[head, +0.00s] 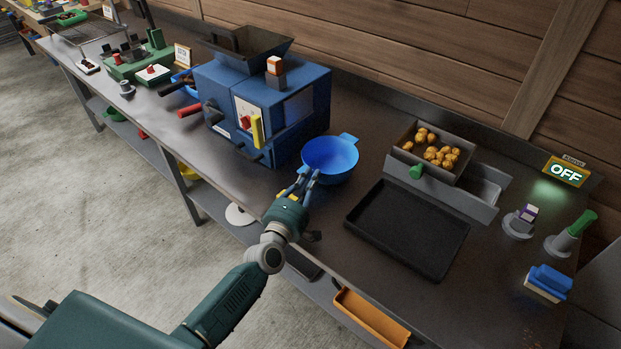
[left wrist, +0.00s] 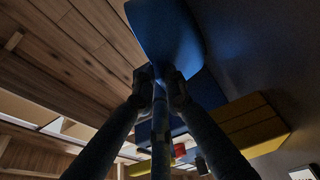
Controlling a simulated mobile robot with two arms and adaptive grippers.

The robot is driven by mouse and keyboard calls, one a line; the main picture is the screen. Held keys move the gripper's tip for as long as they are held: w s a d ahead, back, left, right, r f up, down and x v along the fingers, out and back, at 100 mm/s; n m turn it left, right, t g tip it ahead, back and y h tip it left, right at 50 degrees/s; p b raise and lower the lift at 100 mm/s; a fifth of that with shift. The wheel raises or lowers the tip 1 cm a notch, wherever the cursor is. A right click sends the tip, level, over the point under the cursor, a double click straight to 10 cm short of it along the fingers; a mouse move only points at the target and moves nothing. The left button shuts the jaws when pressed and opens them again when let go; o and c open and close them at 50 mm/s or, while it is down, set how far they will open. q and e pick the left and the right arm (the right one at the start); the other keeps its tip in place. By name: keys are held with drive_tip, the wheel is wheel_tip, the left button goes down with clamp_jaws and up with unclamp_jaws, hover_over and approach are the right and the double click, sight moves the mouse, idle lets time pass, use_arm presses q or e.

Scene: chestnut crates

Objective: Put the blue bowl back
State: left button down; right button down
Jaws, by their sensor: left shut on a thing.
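The blue bowl (head: 331,158) is on or just above the metal bench, in front of the right end of the blue machine; I cannot tell whether it touches the bench. It looks upright and empty, with a small tab at its far rim. My left gripper (head: 306,176) is shut on the bowl's near side. In the left wrist view the fingers (left wrist: 158,78) close on a blue part of the bowl (left wrist: 165,35). My right gripper is not in view.
The blue machine (head: 300,108) stands behind and left of the bowl. A black tray (head: 408,230) lies to the right, and a grey crate (head: 462,158) with chestnuts and a green handle stands behind it. A lit OFF sign (head: 566,172) is at the back right. An orange bin (head: 370,318) sits below the bench.

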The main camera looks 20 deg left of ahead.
use_arm(q)
drive_tip(key=c, duration=1.8)
unclamp_jaws()
drive_tip(key=shift+w+f, duration=0.1)
drive_tip(key=shift+r+p, duration=0.35)
drive_tip(key=shift+p, duration=0.1)
drive_tip(key=s, duration=0.7)
drive_tip(key=s+b, duration=0.1)
drive_tip(key=s, duration=0.3)
drive_tip(key=shift+a+f, duration=0.15)
drive_tip(key=shift+a, duration=0.1)
drive_tip(key=shift+s, duration=0.55)
